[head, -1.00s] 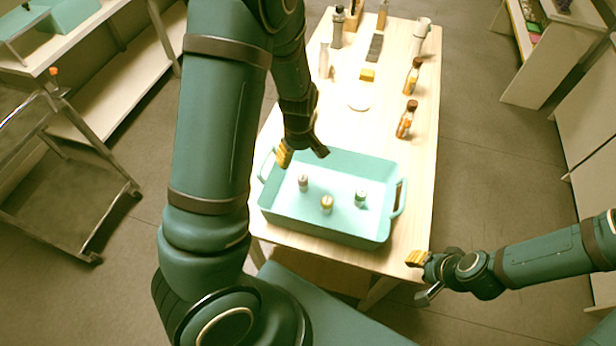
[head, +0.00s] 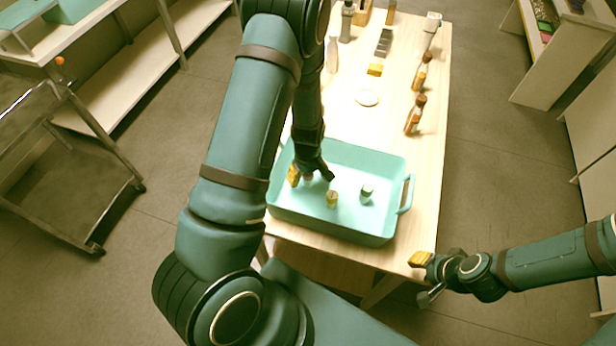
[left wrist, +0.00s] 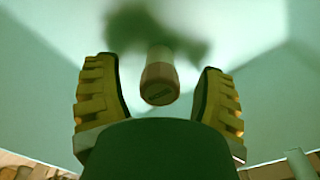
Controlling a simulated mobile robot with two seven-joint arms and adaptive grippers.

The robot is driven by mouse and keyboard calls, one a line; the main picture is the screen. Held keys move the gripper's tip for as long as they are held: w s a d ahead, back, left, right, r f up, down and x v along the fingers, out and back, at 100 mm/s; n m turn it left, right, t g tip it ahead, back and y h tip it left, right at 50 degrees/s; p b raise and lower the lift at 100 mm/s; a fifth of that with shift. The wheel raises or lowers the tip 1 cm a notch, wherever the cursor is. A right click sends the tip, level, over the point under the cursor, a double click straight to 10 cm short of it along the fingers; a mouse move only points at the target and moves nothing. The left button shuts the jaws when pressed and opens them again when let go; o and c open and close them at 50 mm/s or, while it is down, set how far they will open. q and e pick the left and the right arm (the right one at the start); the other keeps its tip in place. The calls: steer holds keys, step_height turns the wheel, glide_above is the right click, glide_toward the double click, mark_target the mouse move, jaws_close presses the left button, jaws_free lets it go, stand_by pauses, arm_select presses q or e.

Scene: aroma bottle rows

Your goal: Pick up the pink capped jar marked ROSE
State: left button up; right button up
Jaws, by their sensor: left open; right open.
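The pink capped jar (left wrist: 160,84) stands in the teal tray (head: 400,166). The left wrist view shows dark lettering on its pinkish cap, too blurred to read surely. My left gripper (head: 311,177) is inside the tray, right over this jar, pointing down. Its yellow-padded fingers are open, one on each side of the jar, with gaps on both sides. In the head view the gripper mostly hides this jar. A yellow capped jar (head: 332,199) and a green capped jar (head: 366,194) stand to its right. My right gripper (head: 425,280) is open and empty off the table's front right corner.
The tray's walls and right handle (head: 407,195) stand close around the jars. Behind it on the wooden table (head: 385,120) are a white disc (head: 367,98), a yellow block (head: 375,69) and brown bottles (head: 415,115). A metal cart (head: 70,200) is at left.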

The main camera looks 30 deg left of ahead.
arm_select(q)
steer(key=c, duration=1.1)
